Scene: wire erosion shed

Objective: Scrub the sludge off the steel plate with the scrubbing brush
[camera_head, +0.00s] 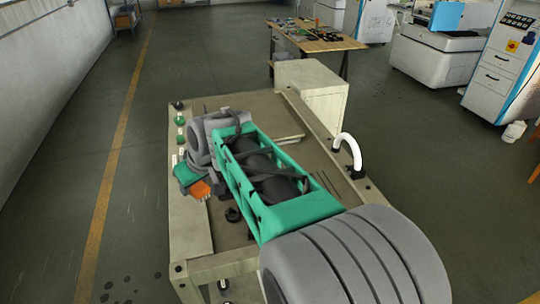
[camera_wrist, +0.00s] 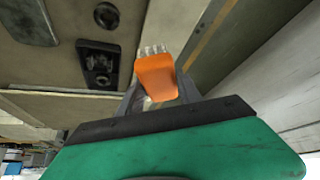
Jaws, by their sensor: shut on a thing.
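The scrubbing brush (camera_wrist: 157,80) has an orange body, with pale bristles showing at its far end in the wrist view. My gripper (camera_wrist: 158,95) is shut on it, with a grey finger on each side. In the head view the orange brush (camera_head: 201,190) shows at the left part of the bench top, in front of my green gripper housing. The brush appears held above the bench; I cannot tell whether it touches anything. I cannot make out the steel plate or its sludge for certain; my arm hides much of the bench top.
The pale bench (camera_head: 190,222) has raised edges. A dark fitting (camera_head: 232,215) lies near the brush; a similar dark block (camera_wrist: 98,65) shows in the wrist view. A white curved pipe (camera_head: 348,148) stands at the right edge. Small green-topped items (camera_head: 180,138) line the left edge.

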